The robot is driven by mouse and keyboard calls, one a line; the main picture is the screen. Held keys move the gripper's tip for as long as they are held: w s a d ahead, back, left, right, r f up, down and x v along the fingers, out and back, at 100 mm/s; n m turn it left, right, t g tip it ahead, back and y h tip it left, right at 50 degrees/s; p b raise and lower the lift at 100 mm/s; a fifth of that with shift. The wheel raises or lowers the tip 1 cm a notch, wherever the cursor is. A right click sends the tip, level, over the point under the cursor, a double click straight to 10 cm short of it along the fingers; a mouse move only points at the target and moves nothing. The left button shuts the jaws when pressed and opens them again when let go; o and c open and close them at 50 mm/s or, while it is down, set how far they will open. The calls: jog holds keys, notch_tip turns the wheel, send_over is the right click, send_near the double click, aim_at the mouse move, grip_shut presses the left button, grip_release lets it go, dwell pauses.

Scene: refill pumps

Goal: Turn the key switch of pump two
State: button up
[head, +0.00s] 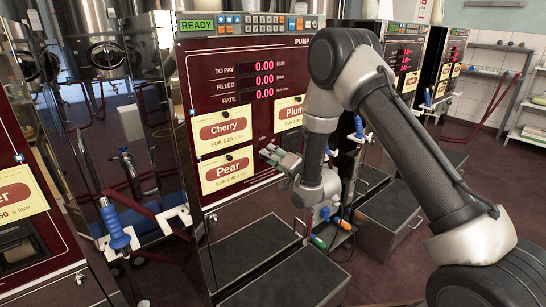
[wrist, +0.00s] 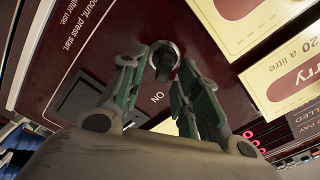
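The key switch (wrist: 163,56) shows in the wrist view as a round metal collar with a dark key piece, near an "ON" label that appears upside down. My gripper (wrist: 163,68) has its two green-padded fingers on either side of the key piece, with a gap between them. I cannot tell whether either fingertip touches it. In the head view my gripper (head: 270,153) is at the dark red front of a pump (head: 205,65), right of the Pear card. The key switch is hidden there behind my gripper, and my arm covers the pump's number.
A Cherry card (head: 222,129), a Pear card (head: 228,172) and a partly covered Plum card (head: 290,113) are on the panel. The display (head: 264,80) reads zeros, and a green sign (head: 197,25) says READY. A blue-handled nozzle (head: 113,226) hangs at left.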

jog(key=v, duration=1.2)
